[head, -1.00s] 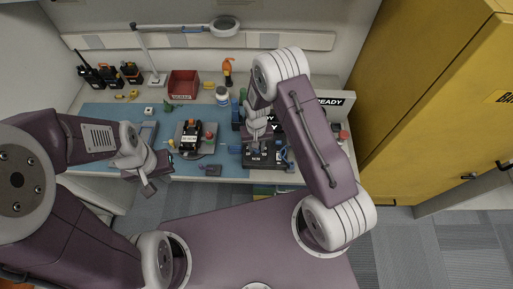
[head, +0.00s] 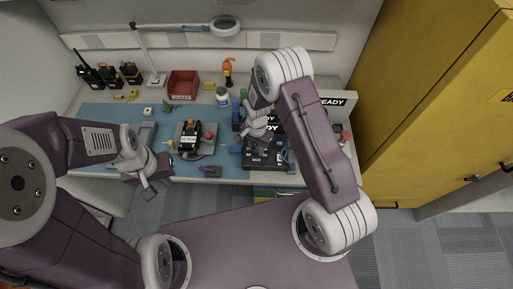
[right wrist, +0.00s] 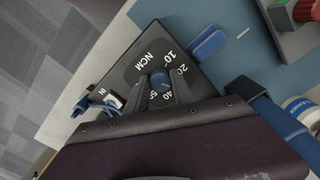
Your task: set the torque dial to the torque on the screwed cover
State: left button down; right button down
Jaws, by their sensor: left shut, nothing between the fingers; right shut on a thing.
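The torque dial is a blue knob (right wrist: 160,83) on a dark panel (right wrist: 150,57) marked NCM with a ring of numbers, in the right wrist view. Readable numbers are 10, 20, 40 and 50; the rest is hidden by my fingers. My right gripper (right wrist: 163,92) is shut on the knob. In the head view the panel is the black box (head: 265,159) at the mat's right, and my right gripper (head: 243,139) is over it. My left gripper (head: 153,190) is shut and empty in front of the bench. I cannot make out a torque figure on any cover.
A fixture with a dark radio (head: 190,135) stands on the blue mat (head: 212,170), left of the box. A red bin (head: 183,84), several radios (head: 131,73) and a lamp (head: 225,27) stand behind. A yellow cabinet (head: 440,100) bounds the right.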

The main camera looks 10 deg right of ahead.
aim_at(257, 149)
jog(key=shift+w+r+m, duration=0.1)
jog(key=shift+w+m, duration=0.1)
jog(key=shift+m, duration=0.1)
dwell(0.4)
jog(key=c, duration=1.1)
grip_release()
jog(key=shift+s, duration=0.1)
notch_tip(257, 149, up, 9)
jog(key=b, duration=0.1)
